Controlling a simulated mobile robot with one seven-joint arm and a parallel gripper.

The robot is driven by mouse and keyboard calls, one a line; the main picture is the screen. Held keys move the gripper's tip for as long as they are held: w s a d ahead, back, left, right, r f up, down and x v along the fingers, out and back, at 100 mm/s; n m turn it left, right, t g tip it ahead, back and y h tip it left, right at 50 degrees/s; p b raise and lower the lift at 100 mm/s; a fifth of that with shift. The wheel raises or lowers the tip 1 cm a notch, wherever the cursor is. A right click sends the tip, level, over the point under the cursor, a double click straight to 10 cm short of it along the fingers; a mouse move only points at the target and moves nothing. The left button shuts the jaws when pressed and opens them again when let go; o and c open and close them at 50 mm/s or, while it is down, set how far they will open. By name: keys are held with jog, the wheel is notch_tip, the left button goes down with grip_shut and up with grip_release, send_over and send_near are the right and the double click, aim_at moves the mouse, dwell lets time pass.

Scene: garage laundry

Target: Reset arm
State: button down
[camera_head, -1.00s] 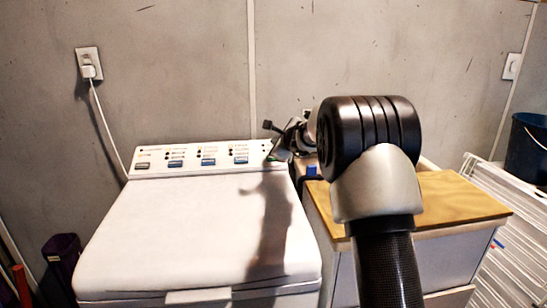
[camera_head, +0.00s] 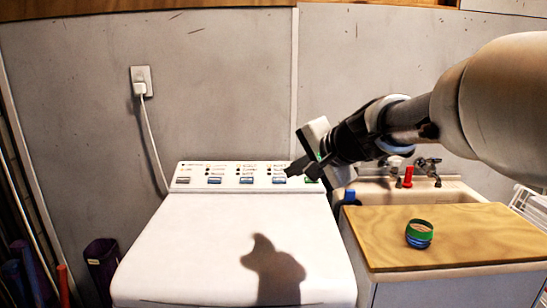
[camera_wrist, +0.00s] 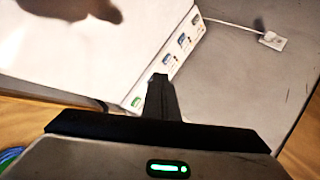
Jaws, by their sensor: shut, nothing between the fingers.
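My gripper (camera_head: 300,168) is shut and empty. In the head view it hangs over the right end of the washer's control panel, pointing left, with my arm reaching in from the right. In the wrist view the closed fingers (camera_wrist: 160,98) stand in front of the control panel (camera_wrist: 165,68). The white washer (camera_head: 215,240) has its lid closed, and the shadow of my arm falls on it. Whether the fingers touch the panel I cannot tell.
A wooden countertop (camera_head: 385,240) right of the washer bears a small green and blue round container (camera_head: 419,234). Behind it is a sink (camera_head: 450,190) with taps and a red object (camera_head: 408,177). A plugged cord (camera_head: 150,135) hangs on the wall. The space above the lid is clear.

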jog(key=s+d+f+n+g+h, duration=0.1)
jog(key=s+d+f+n+h, duration=0.15)
jog(key=s, duration=0.65)
jog(key=s+d+f+n+g+h, duration=0.1)
jog(key=s+d+f+n+g, duration=0.2)
jog(key=s, duration=0.6)
jog(key=s+d+f+n+h, duration=0.2)
jog(key=s+d+f+n, duration=0.15)
jog(key=s, duration=0.65)
notch_tip(320, 180, up, 20)
jog(key=p, duration=2.1)
jog(key=shift+s, duration=0.2)
jog(key=shift+a+f, duration=0.1)
